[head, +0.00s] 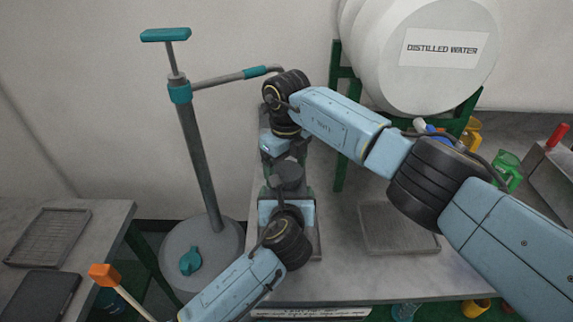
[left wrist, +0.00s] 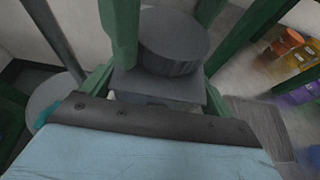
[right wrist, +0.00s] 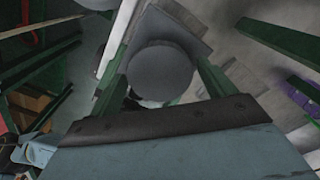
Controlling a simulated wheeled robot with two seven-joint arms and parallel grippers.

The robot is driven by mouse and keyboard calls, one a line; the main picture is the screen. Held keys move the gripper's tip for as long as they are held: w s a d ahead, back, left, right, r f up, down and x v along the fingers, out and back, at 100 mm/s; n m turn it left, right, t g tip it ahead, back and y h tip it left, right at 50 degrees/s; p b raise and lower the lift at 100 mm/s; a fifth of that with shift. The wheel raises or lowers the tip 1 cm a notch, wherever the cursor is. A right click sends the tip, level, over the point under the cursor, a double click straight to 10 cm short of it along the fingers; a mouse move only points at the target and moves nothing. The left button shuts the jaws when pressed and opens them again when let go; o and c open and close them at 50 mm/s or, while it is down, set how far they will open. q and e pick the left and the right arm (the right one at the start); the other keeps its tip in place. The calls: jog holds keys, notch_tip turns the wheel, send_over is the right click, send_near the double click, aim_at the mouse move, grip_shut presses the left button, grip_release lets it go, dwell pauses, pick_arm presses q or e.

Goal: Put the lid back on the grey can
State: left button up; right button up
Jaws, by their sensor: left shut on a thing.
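A dark grey round can (head: 288,174) stands between my two grippers in the head view. My left gripper (head: 286,192) reaches it from the front and is shut on it. In the left wrist view the can (left wrist: 173,42) shows its flat round top and side above a square grey plate (left wrist: 160,84), between green fingers. My right gripper (head: 277,157) is just behind it. In the right wrist view the fingers are apart on either side of the round grey top (right wrist: 160,70). I cannot tell whether this top is the separate lid.
A pump with a teal handle (head: 166,35) stands left of the table. A white distilled water tank (head: 430,50) is on a green stand behind. A grey tray (head: 395,228) lies on the table at right. Coloured bottles and cans (head: 470,137) stand at back right.

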jog(key=c, duration=0.8)
jog(key=o, duration=1.1)
jog(key=shift+r, duration=0.15)
notch_tip(320, 180, up, 12)
pick_arm(q)
jog(key=o, duration=1.7)
